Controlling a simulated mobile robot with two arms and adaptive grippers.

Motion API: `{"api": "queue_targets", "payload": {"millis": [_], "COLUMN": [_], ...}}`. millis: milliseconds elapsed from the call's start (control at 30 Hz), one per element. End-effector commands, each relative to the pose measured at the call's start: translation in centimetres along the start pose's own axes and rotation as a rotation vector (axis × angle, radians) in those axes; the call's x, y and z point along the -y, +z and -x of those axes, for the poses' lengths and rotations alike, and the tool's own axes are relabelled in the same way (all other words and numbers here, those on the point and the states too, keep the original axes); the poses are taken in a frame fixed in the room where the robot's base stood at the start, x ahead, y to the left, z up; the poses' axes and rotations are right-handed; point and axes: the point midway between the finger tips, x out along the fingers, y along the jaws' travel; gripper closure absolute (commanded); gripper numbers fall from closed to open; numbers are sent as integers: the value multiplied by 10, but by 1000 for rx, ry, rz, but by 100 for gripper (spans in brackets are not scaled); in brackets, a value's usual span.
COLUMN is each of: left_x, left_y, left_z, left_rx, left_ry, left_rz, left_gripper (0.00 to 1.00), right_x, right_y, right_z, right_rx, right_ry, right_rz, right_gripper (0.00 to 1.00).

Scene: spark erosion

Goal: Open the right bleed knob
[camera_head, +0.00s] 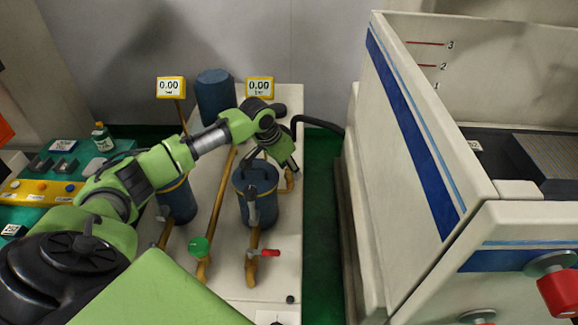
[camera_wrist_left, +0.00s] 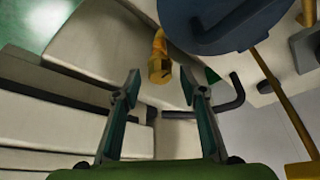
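My left gripper (camera_head: 286,164) is at the right side of the right blue filter housing (camera_head: 256,205), pointing down. In the left wrist view its two fingers (camera_wrist_left: 160,82) are spread apart with nothing between them. A brass fitting (camera_wrist_left: 159,66) shows beyond the fingertips; contact is not seen. In the head view a brass piece (camera_head: 290,181) shows just below the gripper, beside the housing. I cannot tell which part is the right bleed knob; my arm hides part of this area. The housing's dark blue lid (camera_wrist_left: 215,20) shows at the wrist view's top. My right gripper is not in view.
A left blue housing (camera_head: 178,203) stands under my arm. A green knob (camera_head: 200,246) and a red-handled valve (camera_head: 268,253) sit on brass pipes in front. Two gauges (camera_head: 171,87) (camera_head: 260,87) read 0.00. A large machine (camera_head: 400,180) stands right, across a green floor gap.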

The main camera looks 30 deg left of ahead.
Motion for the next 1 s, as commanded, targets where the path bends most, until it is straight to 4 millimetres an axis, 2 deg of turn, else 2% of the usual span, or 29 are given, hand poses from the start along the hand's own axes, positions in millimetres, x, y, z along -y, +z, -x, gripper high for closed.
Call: {"api": "queue_targets", "payload": {"millis": [300,333,467,500,767,1000], "left_x": [0,0,0,0,0,-2], "left_y": [0,0,0,0,0,-2], "left_z": [-4,-4,-4,-4,-2,1], "left_rx": [0,0,0,0,0,0], "left_ry": [0,0,0,-1,-5,-39], "left_rz": [0,0,0,0,13,99], "left_gripper": [61,64,98,100,100,100], "right_x": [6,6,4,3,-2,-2], "right_y": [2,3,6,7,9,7], "right_z": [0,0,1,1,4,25], "right_rx": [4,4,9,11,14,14], "right_ry": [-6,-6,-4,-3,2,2], "right_rz": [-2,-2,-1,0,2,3], "right_gripper": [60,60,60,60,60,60]}}
